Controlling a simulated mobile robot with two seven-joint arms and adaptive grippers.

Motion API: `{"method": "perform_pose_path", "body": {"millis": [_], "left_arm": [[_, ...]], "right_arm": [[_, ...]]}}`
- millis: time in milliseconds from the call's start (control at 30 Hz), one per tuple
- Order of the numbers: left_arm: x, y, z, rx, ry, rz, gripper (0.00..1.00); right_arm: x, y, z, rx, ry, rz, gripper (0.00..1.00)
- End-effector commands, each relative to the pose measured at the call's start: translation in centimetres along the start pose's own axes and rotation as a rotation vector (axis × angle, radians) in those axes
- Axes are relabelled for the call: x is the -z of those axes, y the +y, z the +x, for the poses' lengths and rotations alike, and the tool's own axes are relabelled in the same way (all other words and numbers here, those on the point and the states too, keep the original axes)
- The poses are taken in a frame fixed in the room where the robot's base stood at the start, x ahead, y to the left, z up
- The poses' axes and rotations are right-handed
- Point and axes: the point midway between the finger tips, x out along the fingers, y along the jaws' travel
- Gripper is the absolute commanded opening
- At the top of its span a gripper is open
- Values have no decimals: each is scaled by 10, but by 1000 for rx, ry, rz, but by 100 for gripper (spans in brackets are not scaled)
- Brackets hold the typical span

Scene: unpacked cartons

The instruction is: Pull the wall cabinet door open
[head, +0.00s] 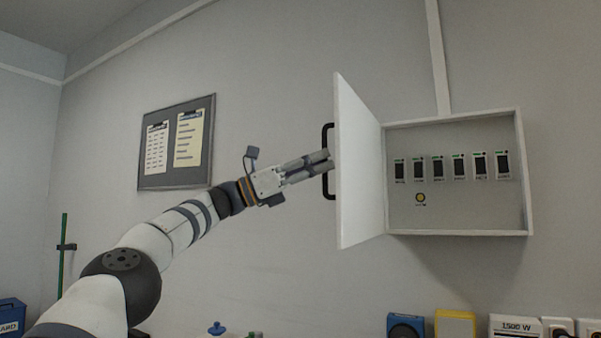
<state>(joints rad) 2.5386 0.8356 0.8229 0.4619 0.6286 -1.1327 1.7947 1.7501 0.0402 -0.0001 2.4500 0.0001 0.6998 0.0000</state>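The wall cabinet (456,233) hangs on the grey wall at the right in the head view. Its white door (359,175) stands wide open, hinged on the left side and swung out from the wall. A black handle (326,136) is on the door's outer face, near its free edge. My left gripper (329,160) is at the middle of the handle, and its fingers overlap the bar. The fingers look close together, but the tips are partly hidden, so I cannot tell whether they grip the bar. My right gripper is not in view.
Inside the cabinet are a row of several dark switches (437,168) and a yellow round button (420,198). A notice board (177,143) hangs left of my arm. A blue item (405,326), a yellow item (454,324) and white boxes (515,326) stand below the cabinet.

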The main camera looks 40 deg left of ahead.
Motion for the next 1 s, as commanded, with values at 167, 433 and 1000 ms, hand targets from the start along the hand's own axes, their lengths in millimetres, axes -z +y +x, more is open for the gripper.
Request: {"method": "perform_pose_path", "body": {"millis": [167, 433, 1000], "left_arm": [[-1, 0, -48, -2, -8, -2, 18], [1, 0, -99, 1, -2, -1, 18], [1, 0, -105, 0, -1, -1, 18]], "right_arm": [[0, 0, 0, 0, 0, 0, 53], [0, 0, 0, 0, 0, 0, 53], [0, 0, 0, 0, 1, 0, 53]]}}
